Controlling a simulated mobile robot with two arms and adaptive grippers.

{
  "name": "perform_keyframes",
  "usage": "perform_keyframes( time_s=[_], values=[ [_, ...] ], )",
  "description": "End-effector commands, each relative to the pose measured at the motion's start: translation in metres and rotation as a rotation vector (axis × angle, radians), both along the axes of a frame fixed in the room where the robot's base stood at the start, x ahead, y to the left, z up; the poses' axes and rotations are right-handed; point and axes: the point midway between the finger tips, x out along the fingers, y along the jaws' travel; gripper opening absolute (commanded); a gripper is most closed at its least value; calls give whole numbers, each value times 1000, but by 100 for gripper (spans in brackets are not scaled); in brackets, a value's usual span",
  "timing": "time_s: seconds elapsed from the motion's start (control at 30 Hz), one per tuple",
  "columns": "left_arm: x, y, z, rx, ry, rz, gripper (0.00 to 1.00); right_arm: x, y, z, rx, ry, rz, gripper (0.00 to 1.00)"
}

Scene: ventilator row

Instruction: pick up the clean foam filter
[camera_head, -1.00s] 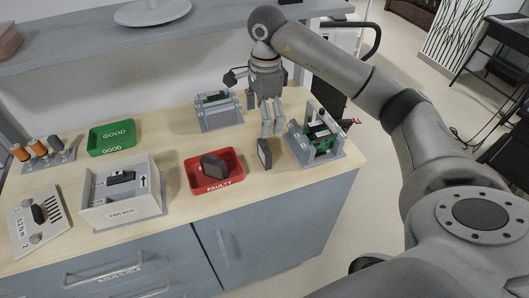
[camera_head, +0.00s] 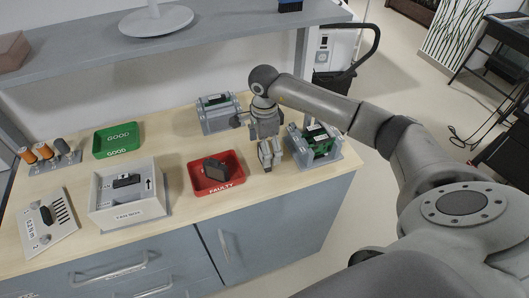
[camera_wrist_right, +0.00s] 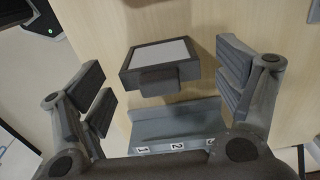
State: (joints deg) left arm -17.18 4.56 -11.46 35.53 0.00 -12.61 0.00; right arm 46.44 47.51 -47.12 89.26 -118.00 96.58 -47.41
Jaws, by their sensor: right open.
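The foam filter (camera_wrist_right: 160,55), a dark frame with a light grey face and a dark tab, shows in the right wrist view between my fingers. My right gripper (camera_wrist_right: 165,88) is open, with clear gaps between its pads and the filter's sides. In the head view my right gripper (camera_head: 271,158) points down at the table around the filter, which is largely hidden by the fingers. A second, dark filter (camera_head: 215,170) lies in the red tray marked FAULTY (camera_head: 203,190). My left gripper is not in view.
A grey ventilator unit with a green board (camera_head: 322,140) stands close to the right of my gripper. Another grey unit (camera_head: 216,117) is behind. A green GOOD tray (camera_head: 118,152) and a white bin (camera_head: 128,218) are at the left. A shelf (camera_head: 220,40) overhangs the back.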

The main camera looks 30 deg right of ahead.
Motion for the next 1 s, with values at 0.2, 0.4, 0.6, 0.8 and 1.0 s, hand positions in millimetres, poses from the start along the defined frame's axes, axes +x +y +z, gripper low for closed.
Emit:
perform_keyframes(
  time_s=[0.2, 0.4, 0.6, 0.8, 1.0],
  values=[
    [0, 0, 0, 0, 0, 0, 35, 0, 0, -2, -1, 0, 0, 88],
    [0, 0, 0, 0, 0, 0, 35, 0, 0, -2, -1, 0, -1, 64],
    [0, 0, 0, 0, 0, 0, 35, 0, 0, -2, -1, -1, -1, 44],
    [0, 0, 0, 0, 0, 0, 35, 0, 0, -1, -1, -1, -1, 44],
    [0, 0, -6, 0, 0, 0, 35, 1, -1, 4, -1, -4, -1, 44]
  ],
)
